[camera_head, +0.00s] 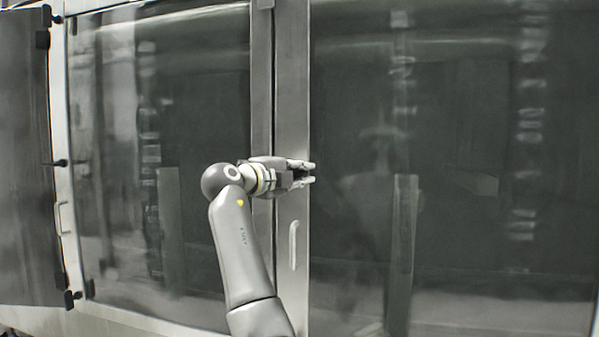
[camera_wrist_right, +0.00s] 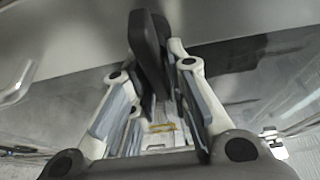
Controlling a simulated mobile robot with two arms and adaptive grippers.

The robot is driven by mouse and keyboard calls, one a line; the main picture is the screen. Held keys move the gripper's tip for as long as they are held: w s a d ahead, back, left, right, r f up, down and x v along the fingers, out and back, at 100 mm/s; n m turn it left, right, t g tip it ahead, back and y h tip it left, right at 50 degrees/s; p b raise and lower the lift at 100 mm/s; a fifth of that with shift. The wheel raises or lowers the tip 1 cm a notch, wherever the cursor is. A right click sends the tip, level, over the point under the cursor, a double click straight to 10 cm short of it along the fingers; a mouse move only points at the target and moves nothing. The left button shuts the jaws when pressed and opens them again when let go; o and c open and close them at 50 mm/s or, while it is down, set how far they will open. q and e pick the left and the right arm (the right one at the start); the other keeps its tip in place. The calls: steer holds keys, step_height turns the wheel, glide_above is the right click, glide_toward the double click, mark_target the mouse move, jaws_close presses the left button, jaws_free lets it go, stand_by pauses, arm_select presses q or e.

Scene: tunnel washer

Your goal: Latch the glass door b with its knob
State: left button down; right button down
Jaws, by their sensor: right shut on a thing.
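Two large glass doors stand side by side, a left glass door (camera_head: 205,110) and a right glass door (camera_head: 450,130), both looking closed; no label tells which one is b. My right gripper (camera_head: 308,172) is at the upright metal strip (camera_head: 292,100) between them. In the right wrist view the gripper (camera_wrist_right: 158,60) is shut on a dark, elongated knob (camera_wrist_right: 148,42), with a finger on each side of it. The knob's base and the latch are hidden, so whether it is latched cannot be told. My left gripper is not in view.
A bar handle (camera_head: 293,245) is on the metal strip below my gripper; a handle (camera_wrist_right: 15,82) also shows at the left of the wrist view. A dark panel (camera_head: 25,150) stands at the far left. The glass reflects dim shapes.

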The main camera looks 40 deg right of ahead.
steer(key=shift+r, duration=0.1)
steer(key=c, duration=1.8)
jaws_free()
steer(key=shift+o, duration=1.4)
steer(key=shift+w, duration=0.15)
steer(key=v, duration=1.2)
